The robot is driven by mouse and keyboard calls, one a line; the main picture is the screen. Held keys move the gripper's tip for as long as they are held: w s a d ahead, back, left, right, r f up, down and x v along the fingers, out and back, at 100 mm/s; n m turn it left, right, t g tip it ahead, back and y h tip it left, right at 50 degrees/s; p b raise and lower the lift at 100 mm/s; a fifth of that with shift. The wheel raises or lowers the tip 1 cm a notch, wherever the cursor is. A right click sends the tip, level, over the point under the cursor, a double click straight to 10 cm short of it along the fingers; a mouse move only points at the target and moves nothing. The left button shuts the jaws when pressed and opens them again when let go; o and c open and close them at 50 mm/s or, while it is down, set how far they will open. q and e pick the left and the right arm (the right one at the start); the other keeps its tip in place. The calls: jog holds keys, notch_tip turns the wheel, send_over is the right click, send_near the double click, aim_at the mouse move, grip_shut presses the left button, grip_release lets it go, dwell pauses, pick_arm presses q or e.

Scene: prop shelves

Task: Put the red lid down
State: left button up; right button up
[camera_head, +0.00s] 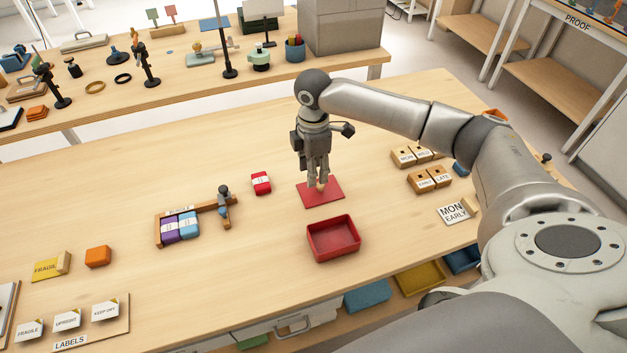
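The red lid (336,196) is a thin flat square with a small pale knob on top. It is level at the table surface, just behind the open red box (333,239); I cannot tell whether a slight gap remains under it. My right gripper (319,185) points straight down over the lid, its fingers close around the knob, which they partly hide. The red box is empty and uncovered. My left gripper is not in view.
A small red block (261,183) lies left of the lid. A wooden rack (160,228) with purple and blue packs stands further left. Wooden label blocks (427,180) and a MON EARLY card (453,213) are to the right. Bare table surrounds the lid.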

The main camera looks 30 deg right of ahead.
notch_tip(320, 180, up, 7)
dwell(0.3)
dwell(0.4)
